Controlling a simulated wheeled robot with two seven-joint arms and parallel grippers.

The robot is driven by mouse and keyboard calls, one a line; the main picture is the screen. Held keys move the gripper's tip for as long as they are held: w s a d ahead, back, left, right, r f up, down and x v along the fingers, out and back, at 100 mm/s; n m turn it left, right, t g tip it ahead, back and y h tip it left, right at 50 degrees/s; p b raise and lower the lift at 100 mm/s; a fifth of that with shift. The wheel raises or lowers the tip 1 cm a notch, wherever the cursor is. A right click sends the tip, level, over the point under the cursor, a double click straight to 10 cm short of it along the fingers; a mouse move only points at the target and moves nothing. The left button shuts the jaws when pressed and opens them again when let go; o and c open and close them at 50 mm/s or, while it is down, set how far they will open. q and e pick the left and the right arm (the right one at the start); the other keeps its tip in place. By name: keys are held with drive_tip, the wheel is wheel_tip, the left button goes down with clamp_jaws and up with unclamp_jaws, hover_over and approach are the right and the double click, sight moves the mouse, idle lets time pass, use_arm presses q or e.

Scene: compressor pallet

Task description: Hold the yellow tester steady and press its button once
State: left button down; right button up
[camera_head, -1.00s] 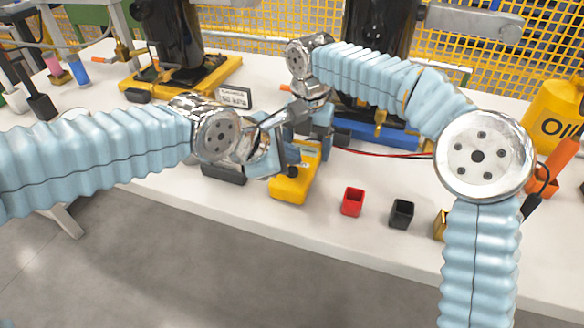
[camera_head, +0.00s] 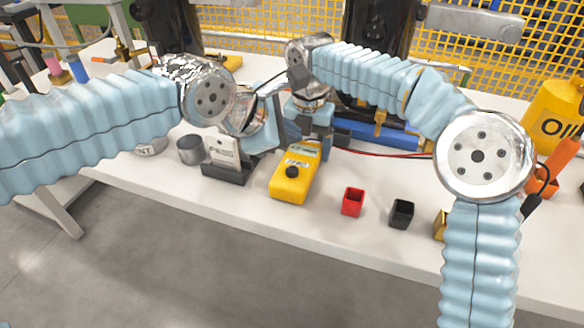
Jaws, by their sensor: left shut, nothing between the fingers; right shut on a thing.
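The yellow tester (camera_head: 293,184) lies on the white table near its front edge. A black round knob or button (camera_head: 292,172) shows on its face, with a pale display area behind it. My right gripper (camera_head: 312,142) is shut on the tester's far end, reaching down from behind. My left gripper (camera_head: 270,118) is shut and empty, raised behind and to the left of the tester, apart from its button. Its fingertips are partly hidden by its own wrist and the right gripper.
A dark stand with a white card (camera_head: 225,158) and a grey cup (camera_head: 191,149) stand left of the tester. A red bin (camera_head: 353,201) and a black bin (camera_head: 401,213) stand to its right. A red cable (camera_head: 385,154) runs right. A yellow OIL container (camera_head: 556,118) stands far right.

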idle(0.3)
drive_tip(key=o, duration=1.2)
